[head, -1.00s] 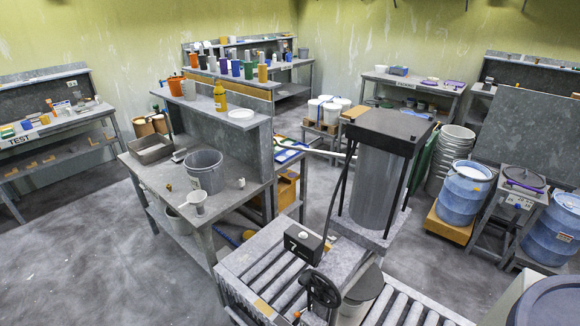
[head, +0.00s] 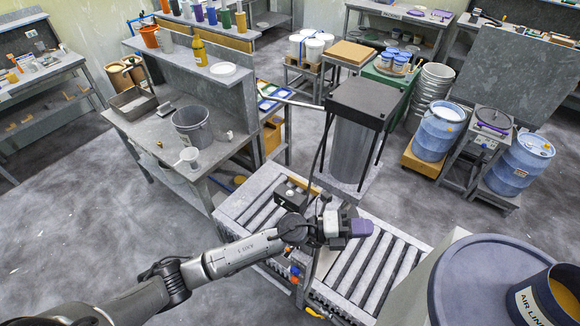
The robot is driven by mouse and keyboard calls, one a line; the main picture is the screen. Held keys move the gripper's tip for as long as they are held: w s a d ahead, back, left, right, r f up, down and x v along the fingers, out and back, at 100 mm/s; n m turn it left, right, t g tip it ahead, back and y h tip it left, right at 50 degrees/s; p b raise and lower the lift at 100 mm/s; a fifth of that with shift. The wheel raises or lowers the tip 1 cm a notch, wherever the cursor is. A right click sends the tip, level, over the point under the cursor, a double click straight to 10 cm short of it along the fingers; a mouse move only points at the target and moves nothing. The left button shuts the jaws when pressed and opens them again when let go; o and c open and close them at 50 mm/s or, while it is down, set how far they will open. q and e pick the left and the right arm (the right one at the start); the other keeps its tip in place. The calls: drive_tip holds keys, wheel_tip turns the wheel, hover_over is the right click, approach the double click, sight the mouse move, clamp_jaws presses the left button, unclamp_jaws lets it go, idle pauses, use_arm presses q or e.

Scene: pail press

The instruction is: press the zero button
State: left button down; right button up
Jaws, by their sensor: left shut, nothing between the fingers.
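A small black control box (head: 292,192) with a pale spot on its top sits at the left roller conveyor, beside the press; the arm's wrist partly covers its near side. I cannot read any label that marks a zero button on it. My left gripper (head: 362,228) reaches in from the lower left, shut and empty, with purple fingertips pointing right. It appears over the rollers, right of the control box and in front of the press. Whether it touches anything there I cannot tell. My right gripper is not in view.
The press, a grey cylinder (head: 350,152) under a dark top plate (head: 362,99), stands behind the gripper. The right roller conveyor (head: 383,272) lies below. A round dark lid (head: 490,275) and an orange-filled tin (head: 548,300) are at lower right. A workbench (head: 165,135) stands left.

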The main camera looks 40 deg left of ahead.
use_arm(q)
wheel_tip(320, 180, down, 4)
drive_tip(key=w+a+m+g+y, duration=0.2)
drive_tip(key=w+m+g, duration=0.1)
drive_tip(key=m+g, duration=0.3)
drive_tip(key=g+y, duration=0.6)
drive_tip(key=y, duration=0.7)
approach(290, 192)
drive_tip(key=f+b, duration=0.2)
drive_tip(key=f, duration=0.1)
drive_tip(key=f+b, duration=0.2)
drive_tip(key=shift+s+d+f+b, duration=0.15)
drive_tip(key=shift+s+f+b, duration=0.05)
drive_tip(key=shift+f+b, duration=0.5)
drive_tip(key=shift+f, duration=0.2)
drive_tip(key=shift+f, duration=0.25)
